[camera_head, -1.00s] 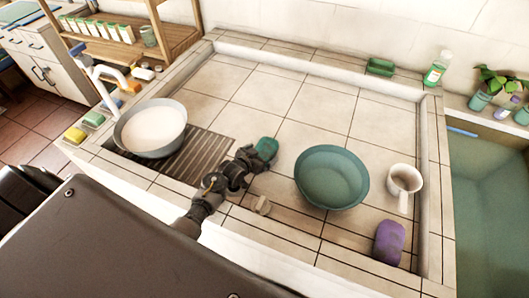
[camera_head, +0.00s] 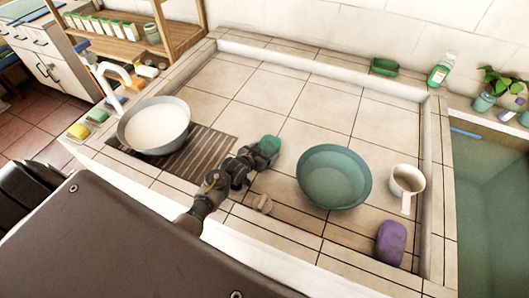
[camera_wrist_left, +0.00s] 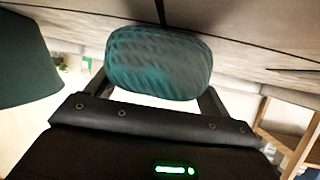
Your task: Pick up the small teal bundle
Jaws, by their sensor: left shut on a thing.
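The small teal bundle (camera_head: 269,145) is at the tip of my left gripper (camera_head: 262,152) in the head view, near the middle of the tiled counter. In the left wrist view the bundle (camera_wrist_left: 159,63) is a rounded, ribbed teal shape between the two dark fingers of my left gripper (camera_wrist_left: 158,85). The gripper is shut on it. The tiled surface is close beyond the bundle in the wrist view; I cannot tell whether they touch. My right gripper is not in view.
A teal bowl (camera_head: 334,178) stands right of my gripper, and a white mug (camera_head: 406,184) beyond it. A purple bundle (camera_head: 391,243) lies near the front right. A white basin (camera_head: 154,127) is left. The back tiles are clear.

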